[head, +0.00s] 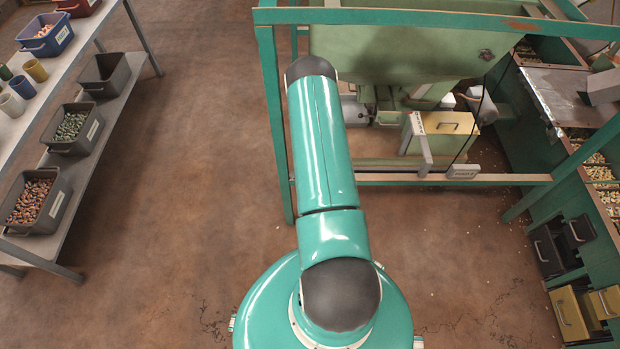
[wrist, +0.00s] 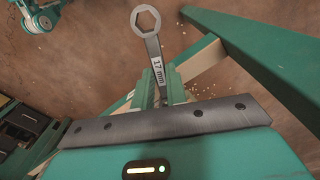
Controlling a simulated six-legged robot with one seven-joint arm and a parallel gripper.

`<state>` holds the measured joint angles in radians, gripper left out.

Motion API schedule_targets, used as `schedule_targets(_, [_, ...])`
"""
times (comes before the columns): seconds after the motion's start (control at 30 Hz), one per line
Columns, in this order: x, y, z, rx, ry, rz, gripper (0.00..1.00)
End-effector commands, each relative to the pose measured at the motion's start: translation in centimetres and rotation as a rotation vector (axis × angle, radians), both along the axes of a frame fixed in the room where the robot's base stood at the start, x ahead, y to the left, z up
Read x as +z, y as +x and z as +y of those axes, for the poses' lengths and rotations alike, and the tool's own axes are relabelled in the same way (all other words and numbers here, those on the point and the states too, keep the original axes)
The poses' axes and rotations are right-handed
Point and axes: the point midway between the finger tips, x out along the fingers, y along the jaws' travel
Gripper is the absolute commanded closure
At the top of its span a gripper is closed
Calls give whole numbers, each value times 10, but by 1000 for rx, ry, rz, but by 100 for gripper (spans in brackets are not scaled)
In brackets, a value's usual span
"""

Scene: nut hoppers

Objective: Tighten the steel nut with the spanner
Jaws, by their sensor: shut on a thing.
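The spanner (wrist: 155,55) shows in the wrist view, a grey tool with a ring end at the top and a "17 mm" label on its shank. My gripper (wrist: 160,84) is shut on its shank, and the ring end sticks out beyond the fingers. The ring's opening is empty, with brown floor seen through it. In the head view, my arm blocks part of the green machine frame, and neither my gripper nor the spanner can be seen.
A green machine frame (head: 400,17) with a hopper (head: 390,55) stands ahead. Shelves (head: 110,115) with bins of small parts are at the left. A green bench (head: 590,235) with drawers is at the right. Open brown floor (head: 180,220) lies between.

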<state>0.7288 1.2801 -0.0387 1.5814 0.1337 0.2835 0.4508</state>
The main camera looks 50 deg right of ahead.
Motion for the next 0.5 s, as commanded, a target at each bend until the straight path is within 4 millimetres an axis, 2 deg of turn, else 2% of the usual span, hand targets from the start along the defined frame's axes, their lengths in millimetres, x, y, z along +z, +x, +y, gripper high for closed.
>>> schedule_targets(0.5, [12, 0, 0, 0, 0, 0, 100])
